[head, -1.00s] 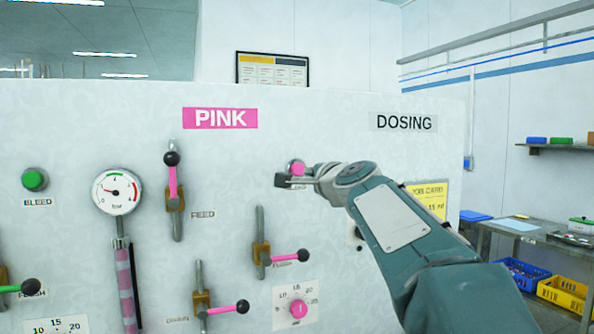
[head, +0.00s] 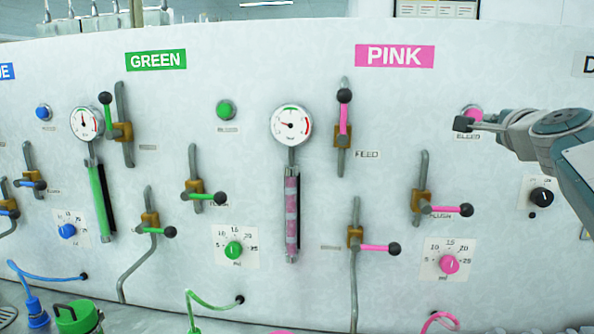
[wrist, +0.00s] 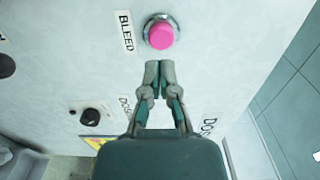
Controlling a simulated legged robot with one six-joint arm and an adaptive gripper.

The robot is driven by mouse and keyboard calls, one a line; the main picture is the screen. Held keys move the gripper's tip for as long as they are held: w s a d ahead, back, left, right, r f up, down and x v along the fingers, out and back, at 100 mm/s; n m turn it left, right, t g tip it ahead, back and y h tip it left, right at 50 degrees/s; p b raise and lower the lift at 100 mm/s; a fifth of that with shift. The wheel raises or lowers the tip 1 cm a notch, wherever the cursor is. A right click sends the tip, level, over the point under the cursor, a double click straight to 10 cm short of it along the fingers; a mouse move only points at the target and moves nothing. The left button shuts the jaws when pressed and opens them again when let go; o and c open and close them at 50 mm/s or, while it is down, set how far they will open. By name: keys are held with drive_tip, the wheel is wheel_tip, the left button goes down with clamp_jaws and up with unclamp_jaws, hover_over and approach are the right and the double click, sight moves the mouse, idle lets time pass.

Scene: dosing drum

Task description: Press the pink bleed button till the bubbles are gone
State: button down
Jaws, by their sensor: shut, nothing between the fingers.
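The pink bleed button (head: 472,113) is on the white panel, right of the PINK sign (head: 394,56). In the wrist view the button (wrist: 161,34) is whole, with the BLEED label beside it. My gripper (head: 463,124) is shut and empty, its tips just short of the button in the wrist view (wrist: 159,66); I cannot tell whether they touch it. The pink sight tube (head: 292,215) under the pressure gauge (head: 291,126) shows pink with pale bands, like bubbles.
Pink-handled valves stand near the button: feed (head: 344,120), flush (head: 445,210) and a lower one (head: 375,248). A pink dial (head: 449,264) and a black knob (head: 541,197) are below. The green section, with its button (head: 226,110), is to the left.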

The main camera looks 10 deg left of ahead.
sight(479, 119)
drive_tip(key=shift+w, duration=2.05)
drive_tip(key=shift+w, duration=0.3)
drive_tip(key=shift+w, duration=0.45)
drive_tip(key=shift+s, duration=0.95)
drive_tip(key=shift+w, duration=0.2)
drive_tip(key=shift+w, duration=0.35)
drive_tip(key=shift+w, duration=0.25)
drive_tip(key=shift+s, duration=0.8)
